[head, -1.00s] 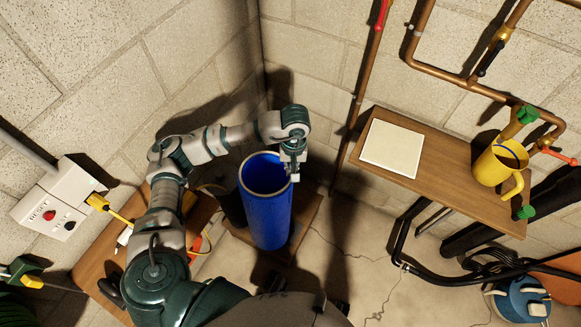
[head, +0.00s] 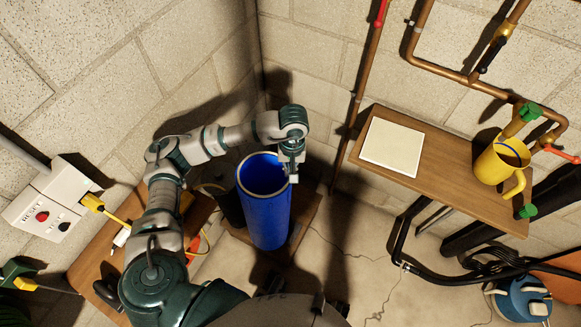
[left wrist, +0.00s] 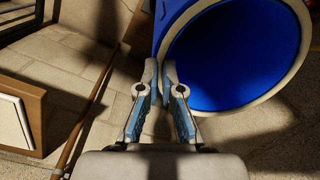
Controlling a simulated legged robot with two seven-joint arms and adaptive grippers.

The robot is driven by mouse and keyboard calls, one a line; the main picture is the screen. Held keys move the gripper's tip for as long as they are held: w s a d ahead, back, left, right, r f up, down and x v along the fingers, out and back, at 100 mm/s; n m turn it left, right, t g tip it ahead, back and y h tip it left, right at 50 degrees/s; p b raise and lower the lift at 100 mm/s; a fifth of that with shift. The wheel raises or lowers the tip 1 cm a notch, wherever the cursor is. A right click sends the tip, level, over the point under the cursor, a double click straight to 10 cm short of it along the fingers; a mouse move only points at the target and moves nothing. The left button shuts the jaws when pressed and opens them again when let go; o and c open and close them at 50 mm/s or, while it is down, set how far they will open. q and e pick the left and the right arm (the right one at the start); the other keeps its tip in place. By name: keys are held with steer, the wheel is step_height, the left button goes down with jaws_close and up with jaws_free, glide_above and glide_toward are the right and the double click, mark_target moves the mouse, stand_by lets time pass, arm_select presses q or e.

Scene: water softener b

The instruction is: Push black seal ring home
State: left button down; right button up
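I cannot make out a black seal ring. My right gripper is not in view.
A wooden shelf (head: 455,189) at the right carries a flat white panel (head: 392,147) and a yellow jug (head: 498,164). Copper pipes (head: 447,74) run along the wall. A low wooden table (head: 101,266) and a switch box (head: 52,200) are at the left. A dark container (head: 225,206) stands beside the cylinder.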

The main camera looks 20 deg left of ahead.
arm_select(q)
steer(key=shift+f, duration=0.15)
steer(key=c, duration=1.2)
jaws_free()
steer(key=shift+c, duration=0.2)
step_height(320, 180, up, 8)
steer(key=shift+w, duration=0.3)
